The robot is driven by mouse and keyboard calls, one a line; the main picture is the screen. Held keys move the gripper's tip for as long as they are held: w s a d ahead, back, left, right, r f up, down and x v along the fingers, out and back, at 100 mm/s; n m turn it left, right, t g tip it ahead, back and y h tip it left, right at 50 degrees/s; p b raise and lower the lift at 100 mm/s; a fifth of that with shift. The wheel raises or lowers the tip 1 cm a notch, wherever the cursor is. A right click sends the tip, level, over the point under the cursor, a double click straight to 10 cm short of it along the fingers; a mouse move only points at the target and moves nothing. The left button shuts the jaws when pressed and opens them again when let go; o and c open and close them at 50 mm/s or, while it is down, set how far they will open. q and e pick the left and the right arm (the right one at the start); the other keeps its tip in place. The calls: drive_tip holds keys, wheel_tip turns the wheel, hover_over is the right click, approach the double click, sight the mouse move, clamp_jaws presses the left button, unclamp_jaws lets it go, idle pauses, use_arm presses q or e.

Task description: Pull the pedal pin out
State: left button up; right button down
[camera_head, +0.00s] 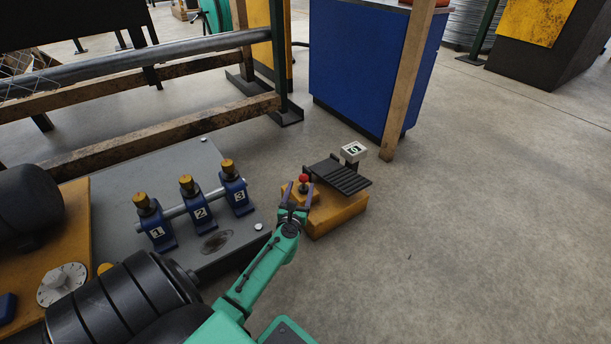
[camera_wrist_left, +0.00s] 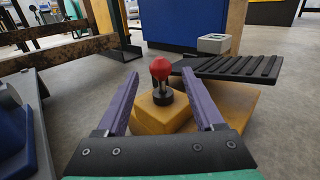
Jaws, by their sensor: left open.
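The pedal pin (camera_head: 304,182) has a red ball knob on a dark stem and stands upright on the yellow pedal base (camera_head: 338,216). In the left wrist view the red knob (camera_wrist_left: 161,69) shows between and beyond the two purple fingers. The black ribbed pedal (camera_head: 343,177) sits beside the pin, to its right, and also shows in the left wrist view (camera_wrist_left: 235,67). My left gripper (camera_head: 296,197) is open, its fingers on either side of the line to the pin. I cannot tell whether they touch it. My right gripper is not in view.
A grey plate with blue numbered clamps (camera_head: 200,214) on a rod lies left of the pedal. A wooden post (camera_head: 408,80) and blue cabinet (camera_head: 362,65) rise behind. The floor at right is clear.

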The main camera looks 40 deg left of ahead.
use_arm(q)
drive_tip(key=b+x, duration=0.2)
drive_tip(key=x, duration=0.6)
drive_tip(key=shift+s+f, duration=0.1)
drive_tip(key=shift+f, duration=0.05)
drive_tip(key=shift+w+a, duration=0.15)
drive_tip(key=shift+w, duration=0.2)
clamp_jaws()
idle(0.6)
